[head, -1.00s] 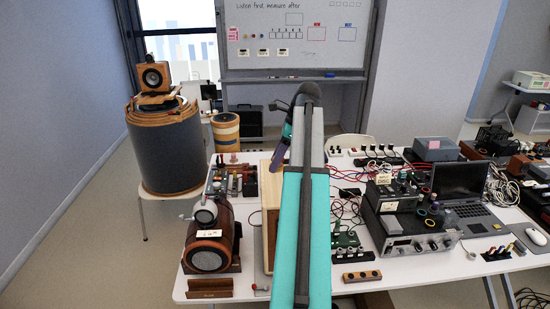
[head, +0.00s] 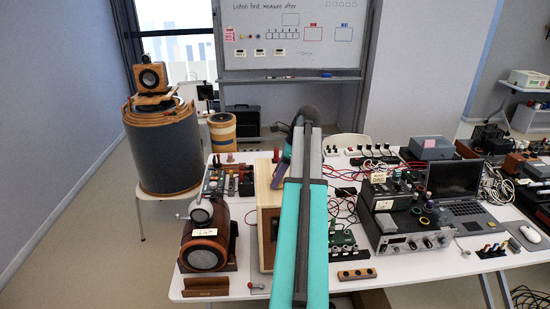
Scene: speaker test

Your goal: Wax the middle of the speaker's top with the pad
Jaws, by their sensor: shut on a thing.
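The speaker is a pale wooden box (head: 267,228) on the near part of the white table, left of my arm. Its light top (head: 264,180) shows only in part, because my teal and grey arm covers its right side. My gripper (head: 280,176) is partly hidden behind the arm and reaches down at the top of the speaker. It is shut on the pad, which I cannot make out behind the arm. I cannot tell whether the pad touches the top.
A round-fronted wooden speaker (head: 205,247) stands close on the left. Amplifier gear (head: 405,222), a laptop (head: 455,185) and cables crowd the table on the right. A small wooden block (head: 357,275) lies at the front edge. A large dark drum-shaped cabinet (head: 165,150) stands at the back left.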

